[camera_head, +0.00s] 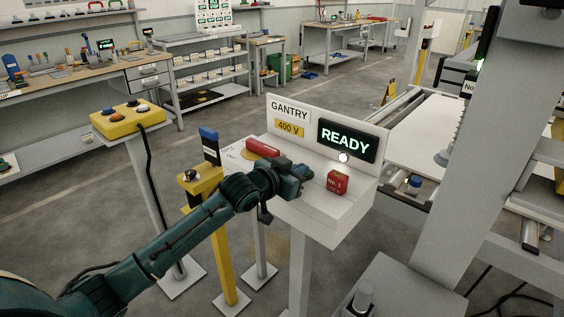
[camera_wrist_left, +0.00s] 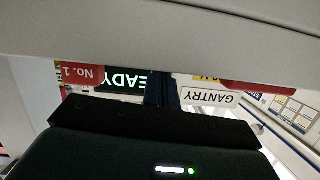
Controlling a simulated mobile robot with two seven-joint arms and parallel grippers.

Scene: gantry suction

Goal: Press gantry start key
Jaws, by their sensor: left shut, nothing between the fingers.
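The grey gantry console (camera_head: 322,222) stands on a post in the middle of the head view. Its back panel carries a GANTRY label (camera_head: 289,110) and a dark display (camera_head: 346,141) reading READY in green-white letters. A small white light (camera_head: 343,157) glows below the display. A red block marked No. 1 (camera_head: 337,183) sits on the console's right part, and a red bar (camera_head: 262,147) on its left part. My left gripper (camera_head: 300,181) is over the console between them. In the wrist view its dark fingers (camera_wrist_left: 162,90) are together and empty. I cannot make out a start key; the gripper covers part of the console top.
A yellow post with a blue-topped box (camera_head: 209,145) stands close left of the console. Beyond it is a yellow button box (camera_head: 127,119) on a stand. The gantry's grey upright (camera_head: 505,140) is at the right. Grey floor lies open behind the console.

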